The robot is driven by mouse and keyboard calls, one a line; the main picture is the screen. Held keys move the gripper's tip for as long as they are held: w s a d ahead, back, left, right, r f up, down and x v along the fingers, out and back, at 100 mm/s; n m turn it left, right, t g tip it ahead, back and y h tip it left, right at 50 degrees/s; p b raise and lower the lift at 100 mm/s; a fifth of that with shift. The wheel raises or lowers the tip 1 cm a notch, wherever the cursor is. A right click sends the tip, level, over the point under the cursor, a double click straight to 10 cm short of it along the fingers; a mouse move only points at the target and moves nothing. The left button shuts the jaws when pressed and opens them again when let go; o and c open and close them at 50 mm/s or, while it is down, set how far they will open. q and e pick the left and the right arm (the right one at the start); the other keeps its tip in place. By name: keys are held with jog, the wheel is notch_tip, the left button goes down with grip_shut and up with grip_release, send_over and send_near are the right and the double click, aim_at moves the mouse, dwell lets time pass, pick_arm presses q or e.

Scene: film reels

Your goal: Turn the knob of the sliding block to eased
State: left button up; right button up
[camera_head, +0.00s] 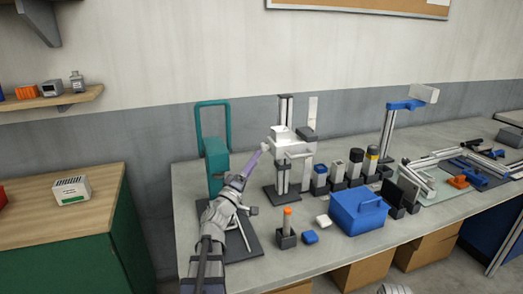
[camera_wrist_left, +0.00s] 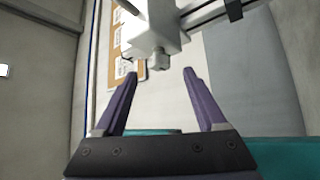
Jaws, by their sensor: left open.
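The sliding block (camera_head: 293,147) is a white block on an upright metal column in the middle of the bench. A small pale knob (camera_head: 265,147) sticks out of its left side. In the left wrist view the block (camera_wrist_left: 152,35) is at the top, with the grey knob (camera_wrist_left: 160,58) pointing toward me. My left gripper (camera_head: 259,155) has purple fingers and is just left of the knob. In the left wrist view its open fingertips (camera_wrist_left: 160,76) are on either side of the knob's line, apparently short of it. Markings on the knob are too small to read. My right gripper is not in view.
A teal frame (camera_head: 213,150) stands behind my left arm. A blue box (camera_head: 358,212), an orange-topped holder (camera_head: 287,230) and several dark-capped blocks (camera_head: 337,175) stand right of and in front of the column. A blue-topped stand (camera_head: 388,130) is farther right.

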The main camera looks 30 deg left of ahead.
aim_at(262, 150)
pick_arm(q)
jog(key=p+x, duration=0.1)
jog(key=x, duration=0.4)
jog(key=shift+p, duration=0.35)
grip_shut()
